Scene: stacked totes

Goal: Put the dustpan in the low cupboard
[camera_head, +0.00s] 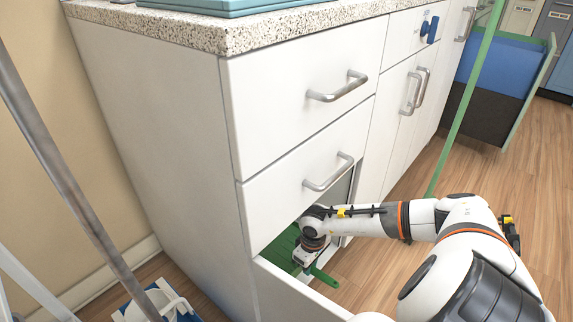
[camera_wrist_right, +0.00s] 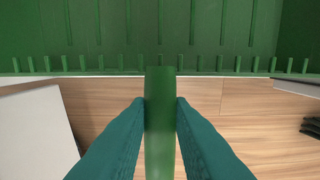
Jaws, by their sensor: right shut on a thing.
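The green dustpan (camera_head: 283,246) is partly inside the opening of the low cupboard (camera_head: 290,296), below two closed drawers. My right gripper (camera_head: 306,262) is at this opening, with its arm reaching in from the right. In the right wrist view, its teal fingers (camera_wrist_right: 160,118) are shut on the green dustpan handle (camera_wrist_right: 160,150), one on each side. The ridged pan (camera_wrist_right: 160,28) spans the top of that view. Much of the pan is hidden behind the cabinet front and my wrist in the head view. My left gripper is not in view.
The upper drawer (camera_head: 290,95) and lower drawer (camera_head: 290,180), with metal handles, are closed above the opening. A speckled countertop (camera_head: 200,38) tops the cabinet. A green pole (camera_head: 462,105) stands at right near blue-and-black bins (camera_head: 490,85). Wooden floor (camera_head: 400,262) is free there.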

